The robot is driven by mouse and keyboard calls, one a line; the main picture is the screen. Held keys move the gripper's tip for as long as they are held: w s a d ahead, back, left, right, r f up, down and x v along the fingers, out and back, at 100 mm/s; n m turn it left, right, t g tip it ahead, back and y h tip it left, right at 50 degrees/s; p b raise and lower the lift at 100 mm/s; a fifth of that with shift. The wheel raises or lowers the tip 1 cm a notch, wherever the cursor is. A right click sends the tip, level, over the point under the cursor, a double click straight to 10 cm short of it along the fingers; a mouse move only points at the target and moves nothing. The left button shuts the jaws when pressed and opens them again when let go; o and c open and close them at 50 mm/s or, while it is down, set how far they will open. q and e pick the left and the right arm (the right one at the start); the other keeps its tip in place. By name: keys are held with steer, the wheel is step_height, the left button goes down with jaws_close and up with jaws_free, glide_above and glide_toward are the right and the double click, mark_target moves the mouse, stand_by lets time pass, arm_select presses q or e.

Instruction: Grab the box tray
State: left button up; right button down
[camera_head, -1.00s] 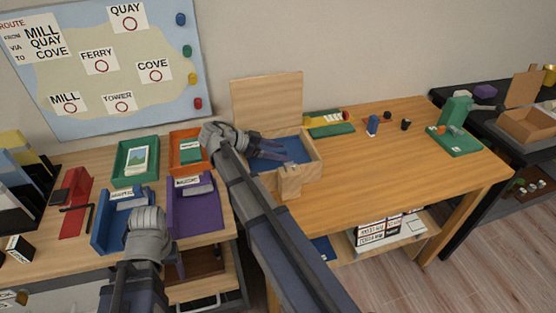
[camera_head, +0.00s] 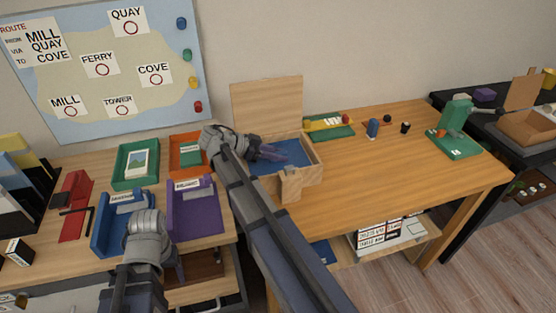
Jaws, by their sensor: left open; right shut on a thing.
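A wooden box (camera_head: 317,167) with its lid (camera_head: 267,101) raised stands at the left end of the right-hand table. The blue box tray (camera_head: 301,147) shows inside it. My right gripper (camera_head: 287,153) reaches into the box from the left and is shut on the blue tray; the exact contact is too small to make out. The tray still lies inside the box walls. My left gripper (camera_head: 172,262) is open and empty near the front of the blue and purple trays, its fingers partly hidden by its wrist.
A purple tray (camera_head: 214,229), blue tray (camera_head: 99,238), green tray (camera_head: 119,181) and orange tray (camera_head: 175,141) stand on the left table. A green and yellow piece (camera_head: 330,127) sits behind the box. The right-hand tabletop (camera_head: 400,165) is mostly clear.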

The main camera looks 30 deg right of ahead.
stand_by(0.3)
step_height(320, 180, up, 10)
steer(key=p, duration=1)
